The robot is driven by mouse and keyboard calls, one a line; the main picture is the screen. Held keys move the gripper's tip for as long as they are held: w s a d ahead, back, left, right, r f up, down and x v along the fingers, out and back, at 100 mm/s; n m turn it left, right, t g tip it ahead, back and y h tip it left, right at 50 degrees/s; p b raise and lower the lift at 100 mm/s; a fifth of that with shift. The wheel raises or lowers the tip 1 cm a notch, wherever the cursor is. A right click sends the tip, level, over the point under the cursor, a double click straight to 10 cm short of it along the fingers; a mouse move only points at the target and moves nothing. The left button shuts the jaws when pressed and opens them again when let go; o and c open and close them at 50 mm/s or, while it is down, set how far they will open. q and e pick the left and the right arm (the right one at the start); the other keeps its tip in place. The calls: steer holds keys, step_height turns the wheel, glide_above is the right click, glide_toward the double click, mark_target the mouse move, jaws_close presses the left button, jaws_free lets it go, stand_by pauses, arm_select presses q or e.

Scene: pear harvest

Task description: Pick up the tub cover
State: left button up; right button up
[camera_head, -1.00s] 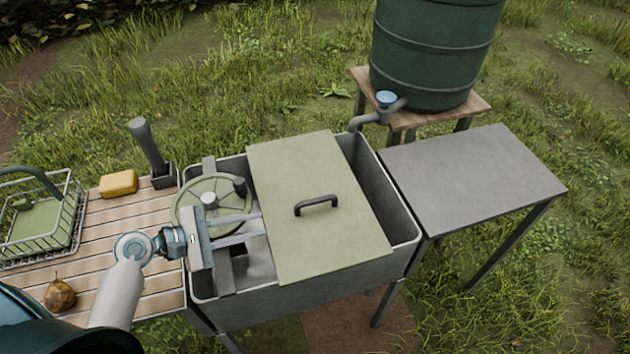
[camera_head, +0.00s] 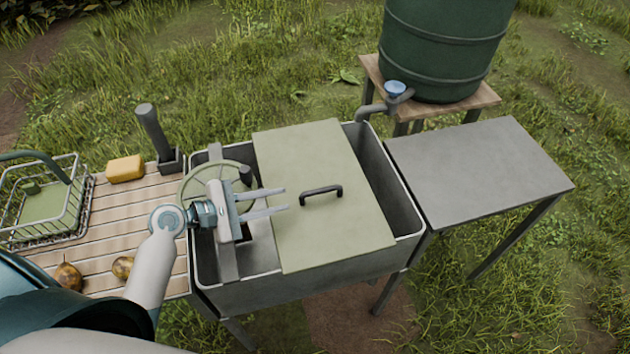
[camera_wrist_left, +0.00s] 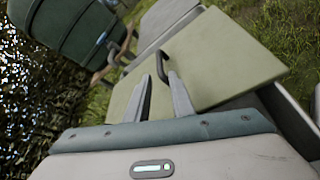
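The tub cover (camera_head: 316,231) is a flat pale green panel with a dark handle (camera_head: 321,195) in its middle. It lies across the metal tub (camera_head: 409,239), leaving the tub's left part and a strip at the right uncovered. My left gripper (camera_head: 287,200) is open and empty above the cover's left edge, its fingers pointing right toward the handle but apart from it. In the left wrist view the cover (camera_wrist_left: 215,58) fills the middle, and the handle (camera_wrist_left: 162,60) shows just beyond the open fingers (camera_wrist_left: 158,82). My right gripper is out of view.
A grey side table (camera_head: 480,170) stands bare right of the tub. A green barrel (camera_head: 445,50) with a tap stands behind. A slatted table (camera_head: 110,220) at left holds a wire basket (camera_head: 45,205), a yellow block (camera_head: 125,168) and two pears (camera_head: 68,276). A green wheel (camera_head: 190,180) is left of the cover.

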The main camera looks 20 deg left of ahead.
mark_target(313, 192)
arm_select(q)
steer(key=p+x, duration=0.1)
steer(key=x, duration=0.6)
steer(key=shift+p+x, duration=0.6)
steer(key=shift+x, duration=2.25)
steer(key=shift+r, duration=0.1)
steer(key=shift+r, duration=0.1)
jaws_close()
